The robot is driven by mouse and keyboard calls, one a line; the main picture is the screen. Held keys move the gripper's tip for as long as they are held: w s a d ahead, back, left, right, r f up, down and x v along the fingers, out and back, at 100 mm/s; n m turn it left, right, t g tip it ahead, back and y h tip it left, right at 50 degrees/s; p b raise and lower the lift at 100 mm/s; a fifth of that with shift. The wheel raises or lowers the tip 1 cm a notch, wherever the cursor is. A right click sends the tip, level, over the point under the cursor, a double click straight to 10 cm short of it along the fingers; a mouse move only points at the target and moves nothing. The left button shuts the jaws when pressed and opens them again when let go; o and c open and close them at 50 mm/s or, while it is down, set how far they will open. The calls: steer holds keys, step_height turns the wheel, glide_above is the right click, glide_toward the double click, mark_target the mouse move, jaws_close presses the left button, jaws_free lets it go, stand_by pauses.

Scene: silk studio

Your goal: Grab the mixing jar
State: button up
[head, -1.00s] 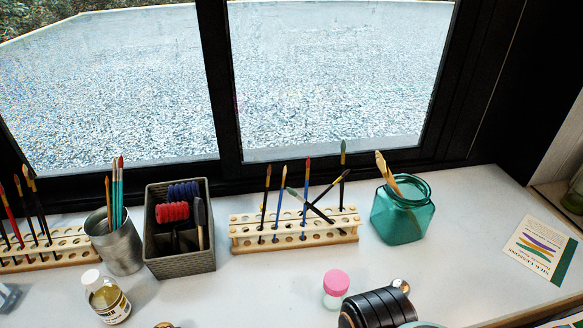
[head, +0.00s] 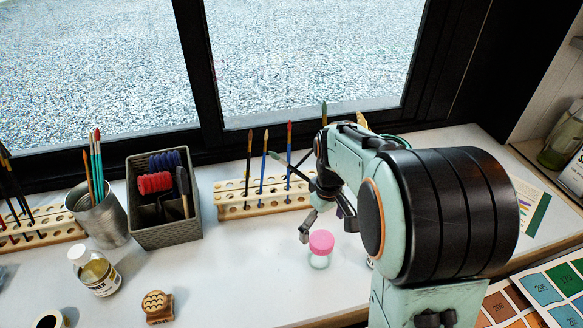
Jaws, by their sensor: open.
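A small clear jar with a pink lid (head: 321,243) stands upright on the white worktop. My gripper (head: 327,222) is open, just above and behind this jar, with one finger to the left of the lid and the other behind it to the right. I see no contact, and the gap is hard to judge. A larger teal glass jar (head: 396,141) stands further back; my arm hides nearly all of it, leaving only a bit of its rim and the tip of a wooden tool (head: 361,119). Which of the two is the mixing jar is not marked.
A wooden brush rack (head: 235,205), a grey basket (head: 165,236) and a metal brush cup (head: 103,222) line the window side. A labelled bottle (head: 97,272) and a wooden stamp (head: 157,307) stand at front left. Colour cards (head: 545,290) lie at right. The worktop left of the pink-lidded jar is clear.

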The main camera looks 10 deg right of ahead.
mark_target(322, 239)
step_height(322, 239, down, 7)
steer(key=shift+s+f, duration=0.1)
stand_by(0.3)
steer(key=c, duration=1.3)
